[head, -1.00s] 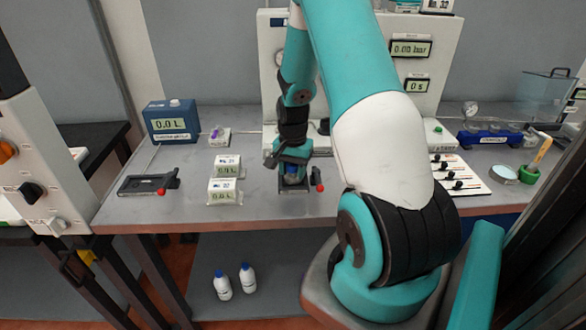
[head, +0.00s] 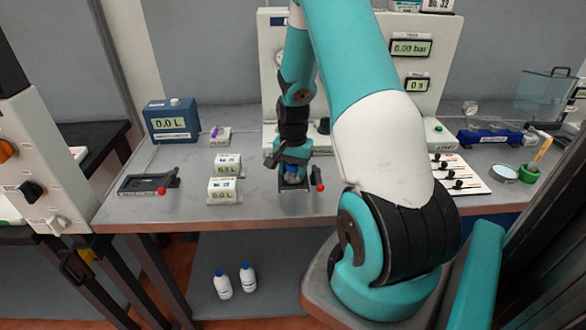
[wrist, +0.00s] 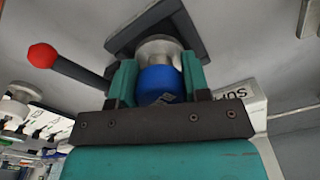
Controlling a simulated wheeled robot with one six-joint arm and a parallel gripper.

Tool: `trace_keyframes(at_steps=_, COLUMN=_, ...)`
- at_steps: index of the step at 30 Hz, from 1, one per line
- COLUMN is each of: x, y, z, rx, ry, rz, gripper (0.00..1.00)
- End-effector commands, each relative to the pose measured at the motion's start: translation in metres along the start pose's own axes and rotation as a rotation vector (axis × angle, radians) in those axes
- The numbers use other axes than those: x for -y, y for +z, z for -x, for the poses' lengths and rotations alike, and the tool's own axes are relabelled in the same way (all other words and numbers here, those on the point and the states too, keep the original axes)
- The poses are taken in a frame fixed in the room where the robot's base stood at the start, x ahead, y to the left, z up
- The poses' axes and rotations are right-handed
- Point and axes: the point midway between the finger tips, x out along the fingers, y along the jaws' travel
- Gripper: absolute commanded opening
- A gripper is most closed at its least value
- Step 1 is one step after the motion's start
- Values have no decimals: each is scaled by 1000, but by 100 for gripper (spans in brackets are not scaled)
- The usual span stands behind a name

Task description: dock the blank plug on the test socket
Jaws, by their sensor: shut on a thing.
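My gripper (wrist: 158,82) is shut on a rounded blue piece, which I take to be the blank plug (wrist: 160,86). In the head view my gripper (head: 292,172) is low over the middle of the bench, with the blue piece (head: 292,180) below it. A silver collar (wrist: 158,48) adjoins the blue piece inside a dark holder (wrist: 192,32) with a red-knobbed lever. I take this holder (head: 284,187) to be the test socket. I cannot tell whether the collar belongs to plug or socket, or whether the plug is seated.
A similar dark holder with a red knob (head: 161,190) lies to the left. Two small white display boxes (head: 222,189) stand between the holders. A blue meter (head: 171,122) is at the back left, and a white panel (head: 430,75) rises behind. Valves (head: 460,172) lie to the right.

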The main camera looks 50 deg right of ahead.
Motion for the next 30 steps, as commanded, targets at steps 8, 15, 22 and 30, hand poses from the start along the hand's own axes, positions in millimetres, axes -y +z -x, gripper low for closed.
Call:
trace_keyframes(at_steps=8, x=0, y=0, z=-6, rx=0, ry=0, rz=0, gripper=17)
trace_keyframes(at_steps=15, x=0, y=0, z=-11, rx=0, ry=0, rz=0, gripper=17)
trace_keyframes(at_steps=22, x=0, y=0, z=-10, rx=0, ry=0, rz=0, gripper=54)
trace_keyframes(at_steps=30, x=0, y=0, z=-2, rx=0, ry=0, rz=0, gripper=54)
